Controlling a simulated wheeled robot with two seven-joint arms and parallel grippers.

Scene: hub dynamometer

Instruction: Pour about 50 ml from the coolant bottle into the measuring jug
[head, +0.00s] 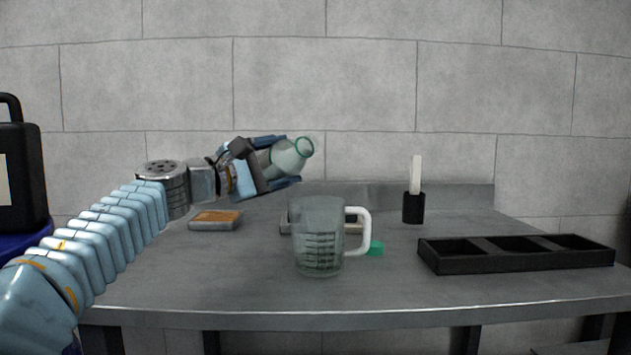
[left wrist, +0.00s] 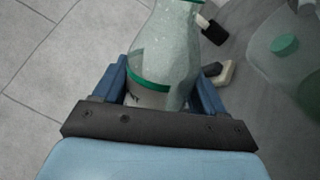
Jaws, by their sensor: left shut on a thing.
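The coolant bottle (head: 288,158) is clear with a green rim at its open mouth, and it is tilted with the mouth up and to the right. My left gripper (head: 273,164) is shut around its body and holds it above the table, behind and left of the jug. The left wrist view shows the bottle (left wrist: 172,50) with a green band between the fingers. The measuring jug (head: 318,240), clear with dark markings and a white handle, stands upright near the table's front; part of it shows at the right of the left wrist view. My right gripper is not in view.
A green cap (head: 376,248) lies behind the jug's handle. A tan-topped block (head: 214,220) lies at left. A black cup (head: 413,208) with a white stick stands at the back. A black compartment tray (head: 515,264) lies at right. The front right table is clear.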

